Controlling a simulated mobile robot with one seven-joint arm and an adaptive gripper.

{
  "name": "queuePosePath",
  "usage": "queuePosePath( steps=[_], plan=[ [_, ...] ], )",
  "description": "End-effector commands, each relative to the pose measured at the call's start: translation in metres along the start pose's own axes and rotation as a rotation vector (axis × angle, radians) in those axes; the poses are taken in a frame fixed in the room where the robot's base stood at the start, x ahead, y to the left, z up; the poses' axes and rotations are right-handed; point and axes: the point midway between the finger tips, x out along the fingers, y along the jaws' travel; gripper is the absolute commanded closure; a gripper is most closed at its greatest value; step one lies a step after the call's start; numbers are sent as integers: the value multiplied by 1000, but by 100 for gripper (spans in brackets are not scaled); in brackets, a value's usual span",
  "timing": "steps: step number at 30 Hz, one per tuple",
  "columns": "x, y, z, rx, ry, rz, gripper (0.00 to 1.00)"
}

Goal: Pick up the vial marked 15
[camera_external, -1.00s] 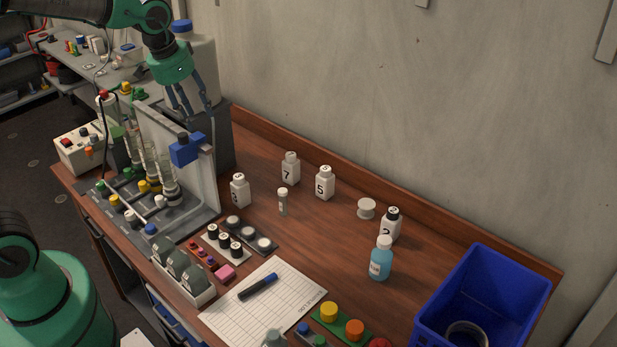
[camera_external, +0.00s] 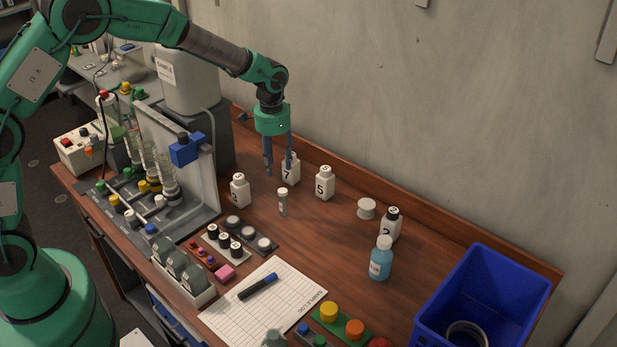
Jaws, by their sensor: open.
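A small clear vial with a pale cap (camera_external: 283,203) stands upright on the brown bench, in front of the white bottle marked 7 (camera_external: 292,174). Its marking is too small to read, and I see no readable 15 elsewhere. My gripper (camera_external: 279,168) points down with its fingers apart and empty. It is above and behind the small vial in the picture, apart from it, and its right finger overlaps the bottle marked 7.
A white bottle (camera_external: 239,191) stands left of the vial, and one marked 5 (camera_external: 325,185) right. A bottle marked 2 (camera_external: 389,228), a blue-liquid bottle (camera_external: 380,264) and a blue bin (camera_external: 430,312) are further right. A rack of tubes (camera_external: 205,215) stands left.

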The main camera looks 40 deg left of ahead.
Motion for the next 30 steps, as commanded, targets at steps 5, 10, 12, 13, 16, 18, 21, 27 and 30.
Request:
queuePosePath(
  steps=[5, 10, 12, 13, 16, 18, 21, 27, 30],
  plan=[
    [30, 4, -12, 15, -21, 3, 56],
    [37, 5, -15, 18, -26, 4, 56],
    [37, 5, -15, 19, -26, 4, 56],
    [37, 5, -15, 18, -26, 4, 56],
    [37, 5, -15, 18, -26, 4, 56],
    [37, 5, -15, 18, -26, 4, 56],
    [40, 5, -14, 18, -27, 4, 56],
    [57, 5, -13, 18, -29, 4, 56],
    [71, 5, -13, 18, -29, 4, 56]
  ],
)
